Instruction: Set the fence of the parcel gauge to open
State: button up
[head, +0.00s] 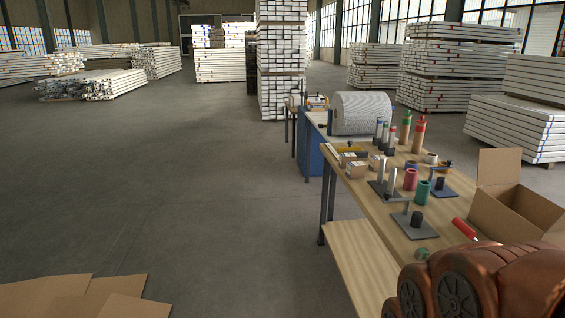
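I cannot pick out the parcel gauge or its fence for certain. A wooden workbench (345,238) at the right carries several small fixtures. One is a grey plate with upright posts (385,190). Another is a grey plate with a black cylinder (414,222), and a third is a blue plate with a black cylinder (440,185). A low yellow-and-dark item (350,149) lies at the bench's far end, too small to read. My gripper is not in view.
Small cartons (355,169), coloured cylinders (411,179) and an open cardboard box (505,208) crowd the bench. A large white roll (362,113) stands behind. A brown, wheel-marked object (500,285) covers the near right corner. Flat cardboard (85,297) lies lower left; the floor between is clear.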

aim_at(341, 149)
jog(key=i, duration=2.8)
jog(key=z, duration=0.9)
